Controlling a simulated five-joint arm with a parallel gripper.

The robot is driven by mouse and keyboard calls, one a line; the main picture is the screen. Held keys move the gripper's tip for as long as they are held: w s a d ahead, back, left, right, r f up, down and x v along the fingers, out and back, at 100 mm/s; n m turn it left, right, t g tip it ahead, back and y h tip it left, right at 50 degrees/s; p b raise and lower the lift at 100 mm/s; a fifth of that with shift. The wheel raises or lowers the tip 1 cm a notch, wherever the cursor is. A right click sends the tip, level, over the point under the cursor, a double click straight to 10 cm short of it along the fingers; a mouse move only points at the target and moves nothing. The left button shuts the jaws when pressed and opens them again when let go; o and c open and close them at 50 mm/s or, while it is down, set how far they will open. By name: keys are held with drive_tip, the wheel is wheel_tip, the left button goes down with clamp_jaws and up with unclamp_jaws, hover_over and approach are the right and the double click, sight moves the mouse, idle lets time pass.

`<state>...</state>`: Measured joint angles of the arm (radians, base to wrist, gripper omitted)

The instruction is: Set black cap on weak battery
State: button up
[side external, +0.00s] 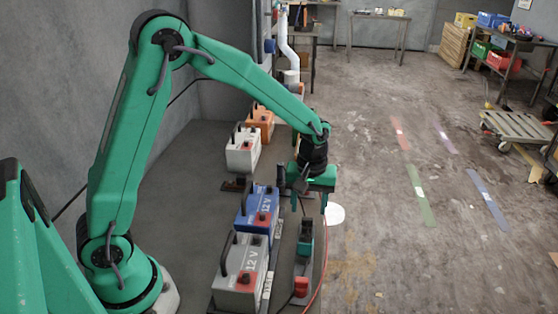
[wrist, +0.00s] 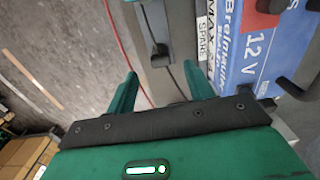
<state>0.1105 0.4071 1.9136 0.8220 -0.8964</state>
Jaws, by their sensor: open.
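A blue 12 V battery (side external: 257,212) and a grey 12 V battery (side external: 239,270) stand on the bench, each with a black handle and a red terminal cap. A white battery (side external: 243,150) and an orange one (side external: 261,122) stand farther back. No frame shows which is weak. My gripper (side external: 308,204) hangs right of the blue battery, open and empty. In the wrist view its green fingers (wrist: 162,90) are spread above a grey strip. A small black piece (wrist: 160,54) with a cable lies there, possibly the black cap; I cannot tell. The blue battery (wrist: 255,45) is beside it.
A narrow stand (side external: 302,270) right of the batteries carries a dark green device and a red piece (side external: 300,287). A red cable (wrist: 125,45) runs beside it. A label reading SPARE (wrist: 202,38) is next to the blue battery.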

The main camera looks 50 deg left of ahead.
sight(308, 218)
drive_tip(key=shift+f, duration=0.35)
drive_tip(key=shift+f, duration=0.1)
drive_tip(key=shift+f, duration=2.5)
drive_tip(key=shift+c, duration=0.2)
drive_tip(key=c, duration=1)
